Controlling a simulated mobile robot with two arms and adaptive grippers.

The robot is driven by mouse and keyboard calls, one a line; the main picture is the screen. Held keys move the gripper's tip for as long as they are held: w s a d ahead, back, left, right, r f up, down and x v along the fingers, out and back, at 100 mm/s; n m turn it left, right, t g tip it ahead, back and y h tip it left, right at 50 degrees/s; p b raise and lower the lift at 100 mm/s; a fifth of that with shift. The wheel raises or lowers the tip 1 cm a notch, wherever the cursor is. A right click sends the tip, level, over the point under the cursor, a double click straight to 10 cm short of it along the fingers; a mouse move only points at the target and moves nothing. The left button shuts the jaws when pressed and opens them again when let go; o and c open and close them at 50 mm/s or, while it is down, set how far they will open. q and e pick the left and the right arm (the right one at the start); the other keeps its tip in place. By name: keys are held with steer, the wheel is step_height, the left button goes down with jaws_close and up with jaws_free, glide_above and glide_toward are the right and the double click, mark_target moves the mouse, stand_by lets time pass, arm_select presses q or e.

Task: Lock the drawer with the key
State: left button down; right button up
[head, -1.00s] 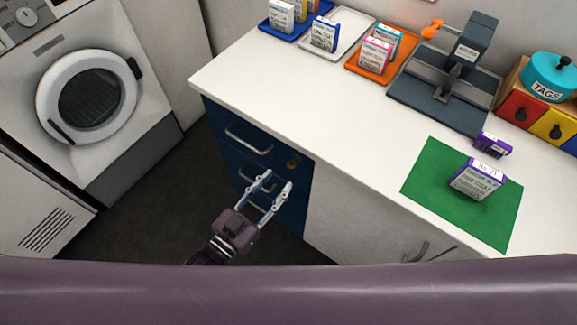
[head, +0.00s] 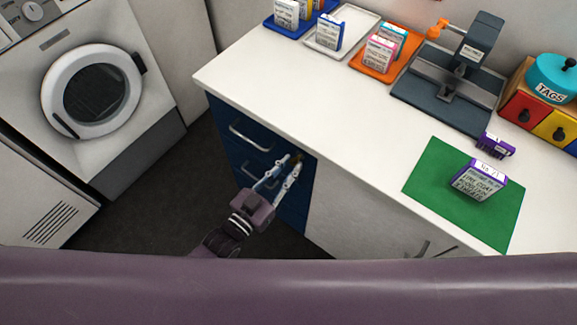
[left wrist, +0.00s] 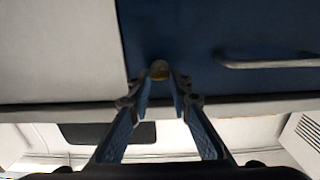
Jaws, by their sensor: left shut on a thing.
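The blue drawer unit (head: 228,120) stands under the left end of the white counter, and its top drawer looks closed. The brass key (head: 298,156) is at the right side of the drawer front, mostly hidden by my fingers. My left gripper (head: 292,161) reaches up to it from the lower left. My right gripper is not in view.
The top drawer's metal handle (head: 250,136) is left of the gripper. A pale cabinet panel (head: 350,215) adjoins the drawers on the right. The counter (head: 300,100) overhangs above. A washing machine (head: 95,95) stands left, with open dark floor (head: 165,195) between.

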arm_select(q)
steer(key=shift+m, duration=0.4)
steer(key=m, duration=0.4)
steer(key=shift+s+d+m, duration=0.1)
steer(key=shift+m, duration=0.2)
steer(key=m, duration=0.4)
steer(key=shift+f+m, duration=0.15)
steer(key=shift+m, duration=0.15)
steer(key=shift+f+m+b, duration=0.1)
steer(key=shift+m+b, duration=1.1)
steer(key=shift+m, duration=2.8)
steer(key=c, duration=1.8)
jaws_free()
steer(key=shift+d, duration=0.1)
steer(key=shift+o, duration=0.2)
steer(key=shift+s, duration=0.1)
